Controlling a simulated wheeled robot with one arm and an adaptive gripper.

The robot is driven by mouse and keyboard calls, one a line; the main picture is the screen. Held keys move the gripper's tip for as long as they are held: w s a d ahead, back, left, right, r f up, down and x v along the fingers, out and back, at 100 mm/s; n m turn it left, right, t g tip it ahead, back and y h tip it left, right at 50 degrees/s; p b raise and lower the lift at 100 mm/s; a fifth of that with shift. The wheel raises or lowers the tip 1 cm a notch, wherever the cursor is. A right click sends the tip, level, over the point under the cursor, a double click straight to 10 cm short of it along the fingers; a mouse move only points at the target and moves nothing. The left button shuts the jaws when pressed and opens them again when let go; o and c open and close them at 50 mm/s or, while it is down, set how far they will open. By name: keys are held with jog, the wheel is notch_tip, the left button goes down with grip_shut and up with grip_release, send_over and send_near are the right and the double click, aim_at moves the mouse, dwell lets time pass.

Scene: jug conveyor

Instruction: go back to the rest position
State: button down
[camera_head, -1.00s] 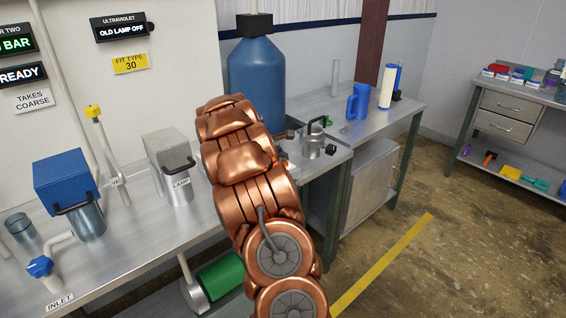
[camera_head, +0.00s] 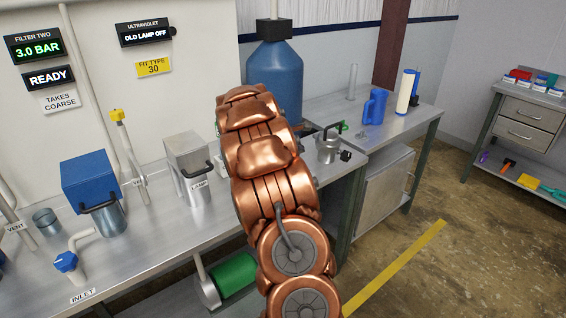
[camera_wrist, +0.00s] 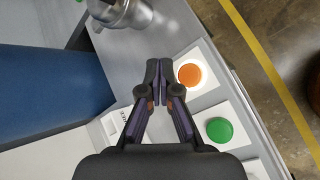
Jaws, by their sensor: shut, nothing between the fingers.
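My gripper (camera_wrist: 159,70) shows in the wrist view. Its two fingers are together with nothing between them. It is over a metal bench top, beside an orange round button (camera_wrist: 189,75) on a white plate and a green round button (camera_wrist: 219,130) on another. I cannot tell whether it touches the orange button's plate. In the head view my copper arm reaches over the bench and hides my gripper and the buttons.
A blue tank (camera_head: 274,82) stands close to my arm and fills the left of the wrist view (camera_wrist: 50,95). A metal jug (camera_head: 328,148) stands right of the arm. The bench (camera_head: 150,235) holds a blue-topped housing (camera_head: 92,178) and lamp box (camera_head: 187,158). Floor right of the yellow line is clear.

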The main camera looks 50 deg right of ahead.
jog(key=s+a+r+m+y, duration=0.1)
jog(key=s+a+r+m, duration=0.1)
jog(key=a, duration=0.9)
jog(key=s+a+r+m+y, duration=0.1)
jog(key=s+a+y, duration=0.15)
jog(key=a, duration=0.75)
jog(key=s+a+r+m+y, duration=0.1)
jog(key=s+a+r+m, duration=0.15)
jog(key=a, duration=0.85)
jog(key=s+a+f+y, duration=0.2)
jog(key=s+a, duration=0.7)
jog(key=a, duration=0.3)
jog(key=s+a+f+m+y, duration=0.1)
jog(key=s+a+y, duration=0.1)
jog(key=s+a, duration=0.8)
jog(key=shift+a+f, duration=0.4)
jog(key=shift+a, duration=0.7)
jog(key=shift+s+m+y, duration=0.1)
jog(key=shift+m+y, duration=0.15)
